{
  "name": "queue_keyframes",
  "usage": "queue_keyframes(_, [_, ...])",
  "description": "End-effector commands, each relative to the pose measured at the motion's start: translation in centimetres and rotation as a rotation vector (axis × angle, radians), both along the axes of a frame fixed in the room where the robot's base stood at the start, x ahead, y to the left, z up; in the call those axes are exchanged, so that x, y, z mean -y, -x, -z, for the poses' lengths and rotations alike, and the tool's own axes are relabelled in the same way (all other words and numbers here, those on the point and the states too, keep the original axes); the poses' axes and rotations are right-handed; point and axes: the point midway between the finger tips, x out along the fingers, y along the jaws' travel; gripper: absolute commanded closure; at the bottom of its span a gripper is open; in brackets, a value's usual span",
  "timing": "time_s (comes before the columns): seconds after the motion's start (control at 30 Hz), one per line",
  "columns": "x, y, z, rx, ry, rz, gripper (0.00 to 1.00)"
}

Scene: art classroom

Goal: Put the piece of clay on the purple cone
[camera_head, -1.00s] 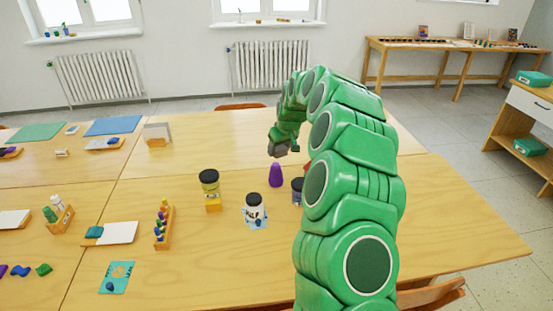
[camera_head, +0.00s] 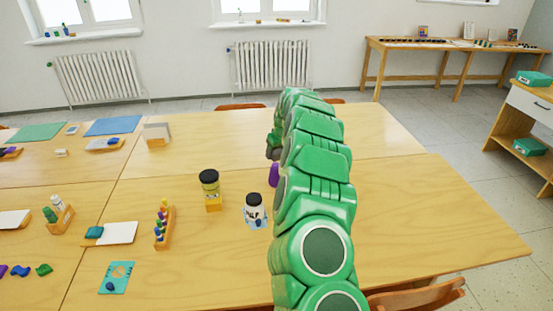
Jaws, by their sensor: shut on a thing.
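The purple cone (camera_head: 273,175) stands upright on the wooden table, partly covered on its right by my green arm. My gripper (camera_head: 272,152) is small in the view, just above and behind the cone's top in the picture. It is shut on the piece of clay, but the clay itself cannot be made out. Whether the clay touches the cone cannot be told.
Left of the cone stand a white jar with a black lid (camera_head: 254,209) and a jar on a yellow block (camera_head: 210,188). A wooden rack of small bottles (camera_head: 164,228) is further left. The table's right side (camera_head: 420,210) is clear.

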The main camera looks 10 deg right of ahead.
Motion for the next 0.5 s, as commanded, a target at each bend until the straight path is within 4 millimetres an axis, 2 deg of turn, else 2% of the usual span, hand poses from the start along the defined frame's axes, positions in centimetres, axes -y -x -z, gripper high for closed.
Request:
queue_keyframes(0.27, [0.0, -0.8, 0.7, 0.005, 0.001, 0.002, 0.77])
queue_keyframes(0.4, [-0.1, -0.7, 2.8, 0.002, 0.000, 0.000, 0.77])
queue_keyframes(0.5, [0.1, -0.7, 3.6, 0.003, 0.000, 0.002, 0.77])
